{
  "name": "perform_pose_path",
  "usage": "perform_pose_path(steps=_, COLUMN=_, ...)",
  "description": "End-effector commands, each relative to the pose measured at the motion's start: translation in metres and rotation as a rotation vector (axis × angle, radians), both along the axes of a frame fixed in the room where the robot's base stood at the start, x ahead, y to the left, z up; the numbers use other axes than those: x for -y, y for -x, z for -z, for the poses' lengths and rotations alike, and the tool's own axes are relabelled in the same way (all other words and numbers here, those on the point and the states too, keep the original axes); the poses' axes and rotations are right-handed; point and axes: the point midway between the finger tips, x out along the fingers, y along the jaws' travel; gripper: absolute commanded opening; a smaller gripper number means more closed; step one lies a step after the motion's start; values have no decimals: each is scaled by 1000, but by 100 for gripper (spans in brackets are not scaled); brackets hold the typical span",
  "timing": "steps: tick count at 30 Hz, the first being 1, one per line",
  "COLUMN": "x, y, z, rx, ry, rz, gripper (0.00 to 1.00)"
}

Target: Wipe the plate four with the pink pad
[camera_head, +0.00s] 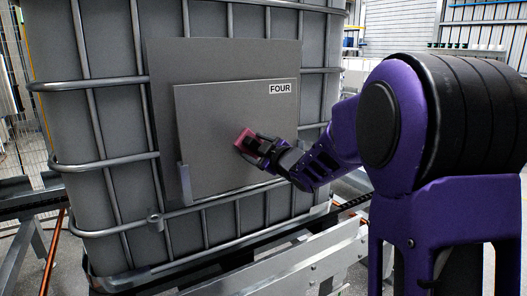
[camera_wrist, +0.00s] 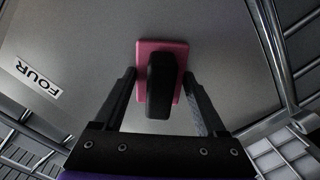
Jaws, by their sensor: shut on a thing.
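The plate four (camera_head: 222,124) is a flat grey plate with a white "FOUR" label at its upper right corner, mounted on the front of a large caged tank. It also fills much of the wrist view (camera_wrist: 90,60), with the label at left. The pink pad (camera_head: 243,140) has a black handle and lies against or very close to the plate's right-middle part; exact contact cannot be told. In the wrist view the pad (camera_wrist: 178,47) is flat toward the plate. My gripper (camera_head: 264,148) is shut on the pad's black handle (camera_wrist: 160,85), between its two fingers (camera_wrist: 160,92).
A larger grey backing panel (camera_head: 220,55) sits behind the plate. Metal cage bars (camera_head: 95,83) surround the tank. A small bracket (camera_head: 184,184) stands at the plate's lower left corner. Metal rails (camera_head: 290,265) run below the tank. The plate's left part is clear.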

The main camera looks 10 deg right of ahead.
Motion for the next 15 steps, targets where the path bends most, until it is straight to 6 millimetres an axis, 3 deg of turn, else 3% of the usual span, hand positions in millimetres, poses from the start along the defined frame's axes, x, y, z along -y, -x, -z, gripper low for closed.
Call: perform_pose_path(steps=15, x=-45, y=18, z=1, rx=2, ry=0, rz=-4, gripper=0)
